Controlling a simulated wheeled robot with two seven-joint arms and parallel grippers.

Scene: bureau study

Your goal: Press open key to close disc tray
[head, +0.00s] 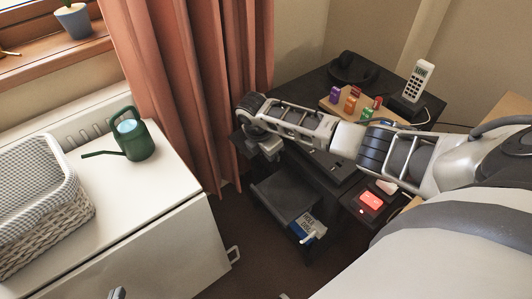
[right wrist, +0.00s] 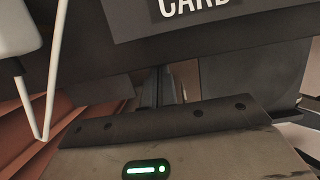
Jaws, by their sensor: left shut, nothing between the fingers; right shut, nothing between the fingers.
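The side table (head: 313,84) is dark and stands by the curtain. A dark flat panel (head: 285,188) sticks out low at its front; I cannot tell whether it is the disc tray. The open key cannot be made out. My right arm reaches over the table from the right and hides part of it. My right gripper hangs at the table's left front edge, its fingertips not clear there. In the right wrist view my right gripper (right wrist: 163,88) is shut and empty, below a dark surface with a "CARD" label (right wrist: 190,4). My left gripper (head: 117,293) is shut at the bottom edge.
A small unit with a red lit face (head: 370,200) stands at the table's right front. A cordless phone (head: 417,80) and a board with coloured blocks (head: 350,100) are behind my arm. A white cabinet (head: 150,190) holds a green watering can (head: 131,138) and a basket (head: 50,235).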

